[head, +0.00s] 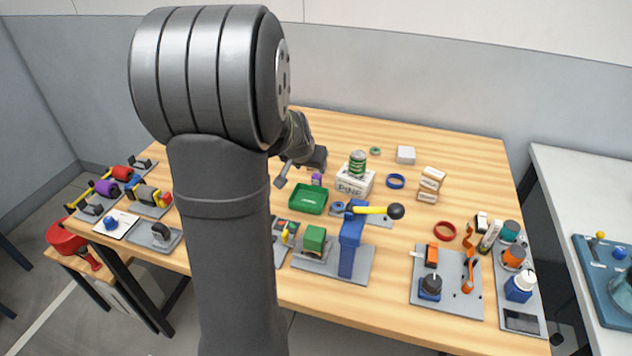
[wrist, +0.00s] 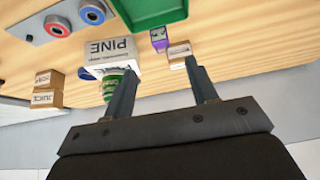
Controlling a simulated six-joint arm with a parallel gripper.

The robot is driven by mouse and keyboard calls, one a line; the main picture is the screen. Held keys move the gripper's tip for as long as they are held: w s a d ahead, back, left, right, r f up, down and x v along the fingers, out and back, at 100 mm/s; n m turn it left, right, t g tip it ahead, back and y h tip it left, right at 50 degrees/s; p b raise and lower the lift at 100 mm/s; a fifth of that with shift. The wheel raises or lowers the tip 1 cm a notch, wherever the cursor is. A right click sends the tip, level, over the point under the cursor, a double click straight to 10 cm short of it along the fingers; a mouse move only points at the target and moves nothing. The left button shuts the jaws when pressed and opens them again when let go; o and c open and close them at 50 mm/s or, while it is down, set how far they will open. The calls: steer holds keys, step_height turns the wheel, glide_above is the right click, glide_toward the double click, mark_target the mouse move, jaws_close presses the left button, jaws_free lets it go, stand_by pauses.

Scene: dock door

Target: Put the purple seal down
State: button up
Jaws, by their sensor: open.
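The purple seal (head: 317,180) is a small purple block on the wooden table, just behind the green tray (head: 308,199). In the wrist view the purple seal (wrist: 159,39) shows beyond my fingertips, beside the green tray (wrist: 150,12). My gripper (head: 300,172) is partly covered by my arm in the head view, to the left of and behind the seal. In the wrist view my gripper (wrist: 160,72) has its fingers wide apart with nothing between them. The seal appears apart from the fingers.
A white PINE box (head: 354,184) with a green can (head: 358,163) on it stands right of the seal. A small tan box (wrist: 180,52) lies near one fingertip in the wrist view. A blue lever press (head: 352,240) stands in front.

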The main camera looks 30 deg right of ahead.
mark_target(315, 178)
steer(key=shift+w+a+r+n+t, duration=0.6)
steer(key=shift+w+a+r+t, duration=1.2)
steer(key=shift+a+t, duration=0.4)
steer(key=shift+s+d+f+m+g+h, duration=0.8)
steer(key=shift+s+f+g, duration=0.45)
steer(key=shift+s, duration=2.1)
steer(key=x, duration=1.7)
steer(key=shift+s+f, duration=0.1)
steer(key=shift+f, duration=0.05)
steer(key=shift+c, duration=0.2)
steer(key=c, duration=1.1)
